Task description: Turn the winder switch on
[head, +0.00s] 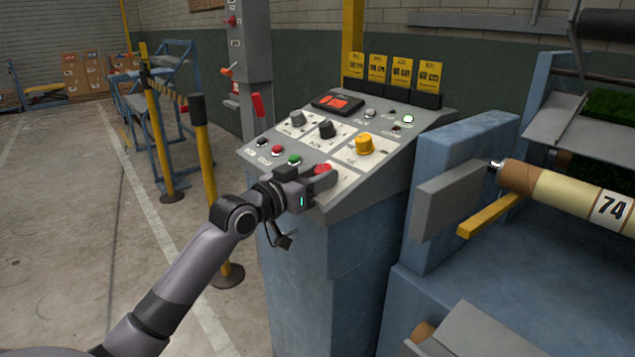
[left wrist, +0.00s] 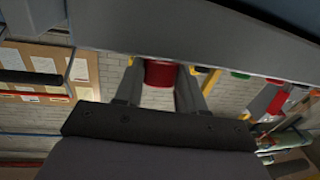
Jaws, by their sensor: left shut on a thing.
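The control panel (head: 350,180) has a sloped grey face on a blue cabinet. A red knob (head: 322,169) sits at its lower front edge. My left gripper (head: 318,178) is at this knob and shut on it. In the left wrist view the red knob (left wrist: 160,73) shows between the two fingers. I cannot read which label marks the winder switch. My right gripper is not in view.
A roll (head: 570,195) marked 74 and a blue machine frame (head: 460,160) stand right of the panel. Yellow posts (head: 204,165) stand to the left. A red-handled lever (head: 258,106) rises behind the panel's left edge. Open floor lies at the left.

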